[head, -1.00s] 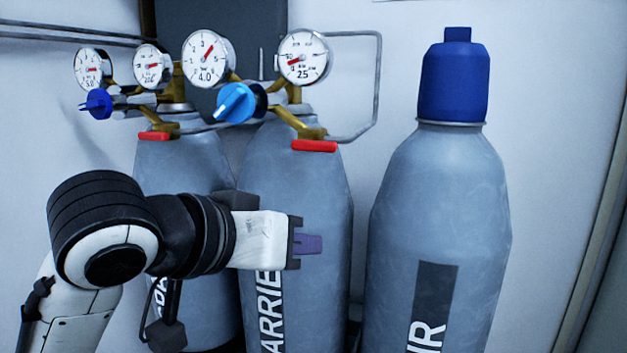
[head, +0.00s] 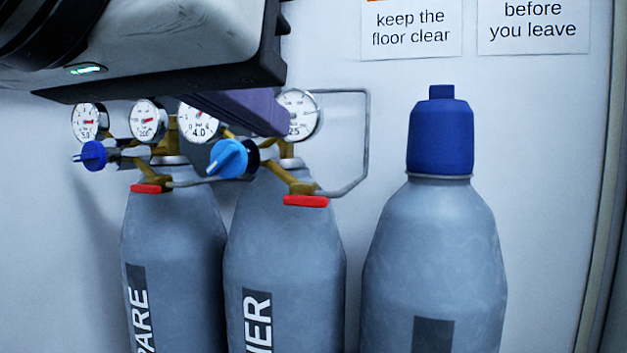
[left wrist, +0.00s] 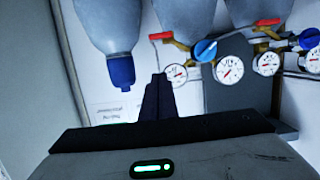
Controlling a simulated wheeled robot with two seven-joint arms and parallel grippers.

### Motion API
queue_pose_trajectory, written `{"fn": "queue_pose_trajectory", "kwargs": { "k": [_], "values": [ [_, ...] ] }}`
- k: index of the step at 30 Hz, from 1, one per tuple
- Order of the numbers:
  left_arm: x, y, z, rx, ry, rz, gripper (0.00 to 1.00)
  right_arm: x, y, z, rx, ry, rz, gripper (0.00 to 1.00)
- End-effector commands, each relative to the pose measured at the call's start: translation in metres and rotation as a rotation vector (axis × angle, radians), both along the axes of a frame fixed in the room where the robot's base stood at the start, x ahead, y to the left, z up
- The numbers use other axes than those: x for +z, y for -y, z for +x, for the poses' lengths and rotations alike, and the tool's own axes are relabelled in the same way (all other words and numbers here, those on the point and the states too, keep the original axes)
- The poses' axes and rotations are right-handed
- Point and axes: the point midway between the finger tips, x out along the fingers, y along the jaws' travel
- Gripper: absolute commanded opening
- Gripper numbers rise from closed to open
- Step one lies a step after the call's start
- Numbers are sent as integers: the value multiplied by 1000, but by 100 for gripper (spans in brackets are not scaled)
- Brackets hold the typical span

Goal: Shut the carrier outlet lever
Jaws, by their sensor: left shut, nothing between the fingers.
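The carrier cylinder (head: 285,255) is the grey middle one, with a label ending "IER". Its red outlet lever (head: 305,201) lies level across the front of the brass outlet; the lever also shows in the left wrist view (left wrist: 160,36). My left gripper (head: 284,126) is large at the upper left of the head view, shut and empty. Its purple fingers cover part of the carrier gauges and appear above the lever, apart from it. In the left wrist view the scene is upside down, with the shut fingers (left wrist: 157,90) pointing toward the cylinders. My right gripper is not in view.
The spare cylinder (head: 172,250), left, has a similar red lever (head: 151,188) and a dark blue knob (head: 94,155). A light blue knob (head: 228,158) sits on the carrier regulator. A blue-capped cylinder (head: 432,240) stands right. A bent pipe (head: 366,140) runs behind the carrier outlet.

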Motion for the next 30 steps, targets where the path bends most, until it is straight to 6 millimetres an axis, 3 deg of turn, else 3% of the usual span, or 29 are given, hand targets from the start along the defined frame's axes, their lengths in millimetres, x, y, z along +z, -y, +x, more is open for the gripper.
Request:
{"fn": "queue_pose_trajectory", "kwargs": {
  "k": [8, 20, 24, 30],
  "values": [
    [-4, 5, 18, 1, -3, -1, 0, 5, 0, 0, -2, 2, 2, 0],
    [-24, 30, 95, 1, -3, 0, 0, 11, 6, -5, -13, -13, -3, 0],
    [-48, 30, 93, -3, 0, 4, 0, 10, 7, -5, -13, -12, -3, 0],
    [-63, 30, 93, -2, 0, 0, 0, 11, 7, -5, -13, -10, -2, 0]
  ]
}}
